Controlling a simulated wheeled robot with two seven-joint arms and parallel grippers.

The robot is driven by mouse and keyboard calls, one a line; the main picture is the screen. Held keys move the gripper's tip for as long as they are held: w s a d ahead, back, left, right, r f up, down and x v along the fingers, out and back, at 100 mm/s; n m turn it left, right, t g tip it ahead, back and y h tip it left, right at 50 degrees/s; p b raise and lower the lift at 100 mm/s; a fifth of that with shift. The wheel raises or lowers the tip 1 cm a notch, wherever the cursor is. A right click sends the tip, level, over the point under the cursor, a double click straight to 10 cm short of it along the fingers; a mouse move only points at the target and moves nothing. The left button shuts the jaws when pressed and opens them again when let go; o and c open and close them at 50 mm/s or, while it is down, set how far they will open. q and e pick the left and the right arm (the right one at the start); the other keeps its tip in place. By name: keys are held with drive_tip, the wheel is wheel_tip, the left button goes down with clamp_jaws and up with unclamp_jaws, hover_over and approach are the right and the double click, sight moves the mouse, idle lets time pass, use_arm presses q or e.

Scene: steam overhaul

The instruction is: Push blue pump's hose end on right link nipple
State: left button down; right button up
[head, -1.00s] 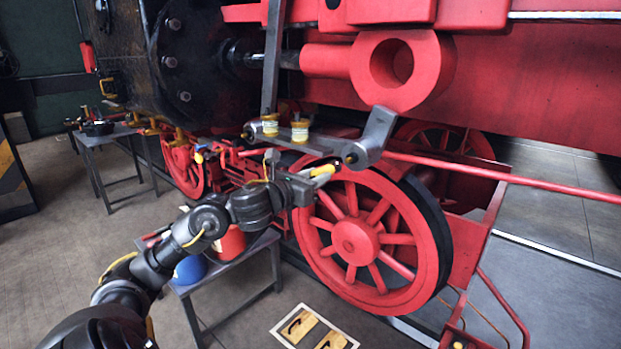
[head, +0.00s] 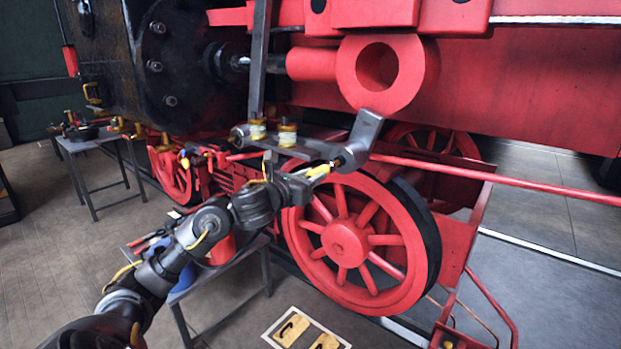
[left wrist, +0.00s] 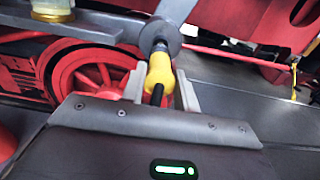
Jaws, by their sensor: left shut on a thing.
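My left gripper (head: 318,173) is shut on the yellow hose end (head: 319,170), just left of the right link nipple (head: 339,162). In the left wrist view the yellow hose end (left wrist: 160,72) sits between the two fingers, with black hose behind it. Its front lines up with the dark nipple (left wrist: 160,45) and appears to meet it; how far it is on cannot be told. A blue container (head: 187,277), perhaps the blue pump, is partly hidden behind my arm. My right gripper is out of view.
Two small cups (head: 287,134) stand on the grey bar left of the nipple. A large red wheel (head: 345,245) is below the gripper, and a long red rod (head: 480,172) runs right. A red container (head: 222,249) stands on the low table (head: 240,270).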

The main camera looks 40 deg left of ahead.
sight(319, 172)
use_arm(q)
drive_tip(key=shift+w, duration=0.15)
drive_tip(key=shift+w+r+b, duration=0.1)
drive_tip(key=shift+w+b, duration=0.5)
drive_tip(key=shift+w, duration=0.45)
drive_tip(key=shift+w, duration=0.35)
drive_tip(key=shift+r, duration=0.1)
drive_tip(key=c, duration=1)
unclamp_jaws()
drive_tip(key=shift+o, duration=0.2)
